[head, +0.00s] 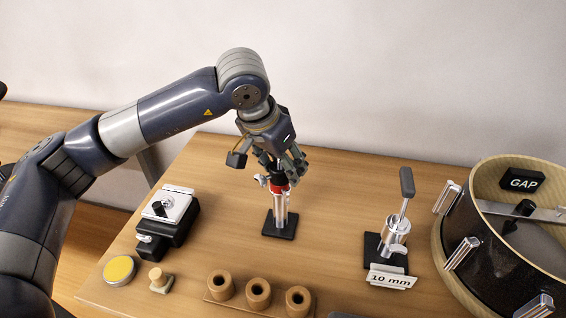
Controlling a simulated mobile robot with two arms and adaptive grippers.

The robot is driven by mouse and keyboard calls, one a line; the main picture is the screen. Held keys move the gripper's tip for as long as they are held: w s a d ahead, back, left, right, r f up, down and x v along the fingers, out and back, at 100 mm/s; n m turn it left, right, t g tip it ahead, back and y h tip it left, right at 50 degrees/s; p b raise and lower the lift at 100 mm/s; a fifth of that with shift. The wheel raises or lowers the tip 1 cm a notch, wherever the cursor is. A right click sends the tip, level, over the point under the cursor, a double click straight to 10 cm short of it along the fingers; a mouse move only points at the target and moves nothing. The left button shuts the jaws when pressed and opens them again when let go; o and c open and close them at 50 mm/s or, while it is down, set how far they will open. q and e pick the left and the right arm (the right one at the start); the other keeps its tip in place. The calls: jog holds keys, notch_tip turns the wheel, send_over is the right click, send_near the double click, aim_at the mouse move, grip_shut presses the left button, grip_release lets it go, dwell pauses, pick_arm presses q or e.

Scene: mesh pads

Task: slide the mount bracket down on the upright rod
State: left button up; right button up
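An upright silver rod (281,211) stands on a black square base (280,228) near the middle of the table. A red piece with a small silver knob at its left, which looks like the mount bracket (279,187), sits high on the rod. My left gripper (283,172) is right above and around the top of this piece, pointing down. Its fingers hide the rod's top and part of the bracket. I cannot tell whether they are closed on it. My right gripper is not in view.
A black-and-silver device (168,219), a yellow round tin (120,270) and a wooden knob (159,279) are at left. Wooden cups (258,292) stand in front. A lever device (396,236) with a "10 mm" card (390,278) and a large drum (478,235) are at right.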

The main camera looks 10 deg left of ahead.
pick_arm(q)
jog(key=o, duration=0.4)
jog(key=shift+c, duration=0.2)
jog(key=v, duration=1.2)
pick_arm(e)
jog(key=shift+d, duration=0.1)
pick_arm(q)
jog(key=shift+r, duration=0.1)
